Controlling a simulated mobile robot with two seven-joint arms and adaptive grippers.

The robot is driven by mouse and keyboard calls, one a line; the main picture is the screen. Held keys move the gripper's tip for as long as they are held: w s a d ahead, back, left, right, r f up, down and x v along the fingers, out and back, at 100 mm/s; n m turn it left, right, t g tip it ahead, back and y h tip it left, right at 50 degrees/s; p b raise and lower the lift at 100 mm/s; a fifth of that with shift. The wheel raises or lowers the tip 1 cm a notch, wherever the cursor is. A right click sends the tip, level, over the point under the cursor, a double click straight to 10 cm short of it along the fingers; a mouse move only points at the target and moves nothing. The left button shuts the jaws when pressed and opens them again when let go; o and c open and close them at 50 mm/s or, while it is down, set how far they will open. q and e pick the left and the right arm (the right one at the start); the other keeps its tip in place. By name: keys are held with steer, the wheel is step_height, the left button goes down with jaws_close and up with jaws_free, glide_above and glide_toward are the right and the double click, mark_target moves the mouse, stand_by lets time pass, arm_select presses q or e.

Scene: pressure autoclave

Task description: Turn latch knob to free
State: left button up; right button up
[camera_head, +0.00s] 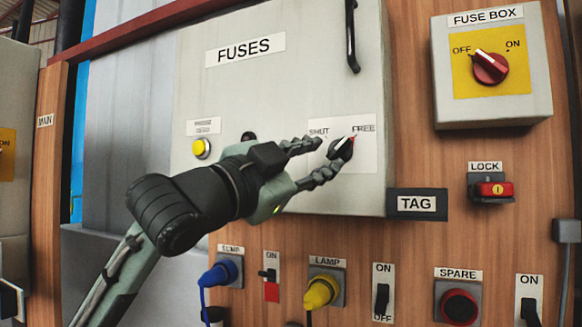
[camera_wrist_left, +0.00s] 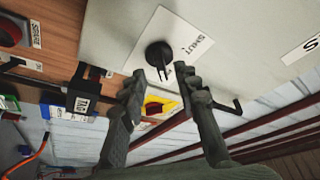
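The latch knob (camera_head: 342,149) is a black knob with a pale, red-tipped pointer on the grey FUSES cabinet door (camera_head: 300,85). It sits on a white plate marked SHUT and FREE, and its pointer leans up and right toward FREE. My left gripper (camera_head: 331,155) is open at the knob, one finger above left and one below. In the left wrist view the knob (camera_wrist_left: 158,54) lies just beyond and between the spread fingertips (camera_wrist_left: 160,73). Whether a finger touches it I cannot tell. My right gripper is not in view.
A black door handle (camera_head: 352,40) is above the knob. A black TAG block (camera_head: 417,204) is at the door's lower right. The FUSE BOX (camera_head: 492,105) and red LOCK (camera_head: 494,189) are further right. Blue (camera_head: 219,274) and yellow (camera_head: 321,291) plugs and several switches are below.

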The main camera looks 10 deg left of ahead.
arm_select(q)
steer(key=v, duration=0.9)
